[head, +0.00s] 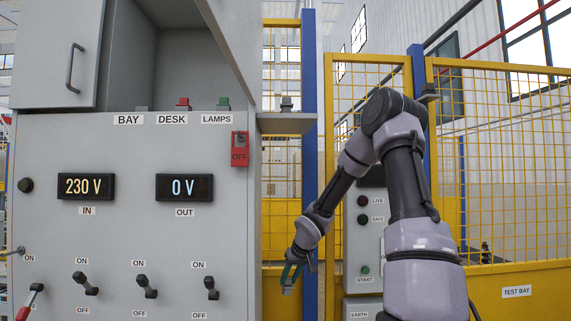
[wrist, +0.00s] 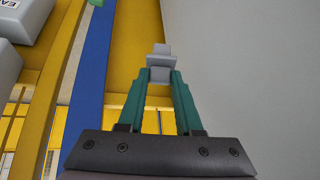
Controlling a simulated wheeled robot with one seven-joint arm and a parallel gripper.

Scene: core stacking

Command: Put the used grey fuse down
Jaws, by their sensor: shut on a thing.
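My gripper (head: 290,276) hangs low beside the right edge of the grey cabinet in the head view. In the wrist view, its teal fingers (wrist: 161,82) are shut on the grey fuse (wrist: 160,62). The fuse is a small pale grey block with a narrower end sticking out past the fingertips. It is held in the air, and I see no surface touching it.
The grey cabinet (head: 110,215) with levers and displays fills the left. A small grey shelf (head: 286,123) juts from its right side, with a small dark item on it. A blue post (head: 309,180), yellow fence and a START control box (head: 367,240) stand nearby.

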